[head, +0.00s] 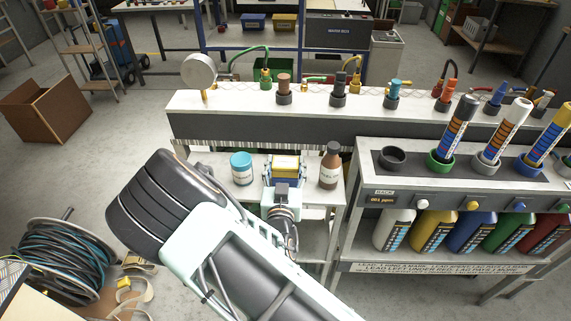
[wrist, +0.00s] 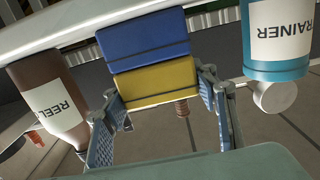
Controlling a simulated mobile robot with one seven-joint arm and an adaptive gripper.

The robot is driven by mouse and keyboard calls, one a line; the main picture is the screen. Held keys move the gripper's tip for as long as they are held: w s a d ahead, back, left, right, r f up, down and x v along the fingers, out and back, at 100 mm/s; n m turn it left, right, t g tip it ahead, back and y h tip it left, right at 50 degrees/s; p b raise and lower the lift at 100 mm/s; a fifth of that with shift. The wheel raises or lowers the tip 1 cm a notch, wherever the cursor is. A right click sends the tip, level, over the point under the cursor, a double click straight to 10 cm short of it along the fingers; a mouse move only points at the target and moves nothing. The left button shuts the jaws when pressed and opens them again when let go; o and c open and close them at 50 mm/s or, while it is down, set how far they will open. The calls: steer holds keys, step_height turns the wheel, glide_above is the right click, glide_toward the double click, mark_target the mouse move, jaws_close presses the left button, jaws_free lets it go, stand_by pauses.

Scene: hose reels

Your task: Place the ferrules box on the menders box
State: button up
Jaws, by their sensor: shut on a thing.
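The wrist view appears upside down. There the yellow box (wrist: 155,83) lies flat against a blue box (wrist: 143,40), on the side away from the tabletop, so it sits on the blue one with edges roughly lined up. My gripper's fingers (wrist: 160,105) flank the yellow box and are shut on it. No label is readable on either box, so I cannot tell from print which is ferrules or menders.
A teal-capped white jar (head: 241,168) stands left of the boxes and a brown bottle (head: 330,166) right, both close. The rack (head: 400,182) with coloured bottles is at the right. A hose reel (head: 60,258) is at the lower left. Another blue box (head: 253,21) and yellow box (head: 284,22) stand far back.

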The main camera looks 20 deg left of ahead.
steer(key=o, duration=1.3)
steer(key=shift+r+p, duration=0.2)
steer(key=shift+p, duration=0.15)
steer(key=b+v, duration=0.2)
steer(key=v, duration=1)
steer(key=shift+f, duration=0.15)
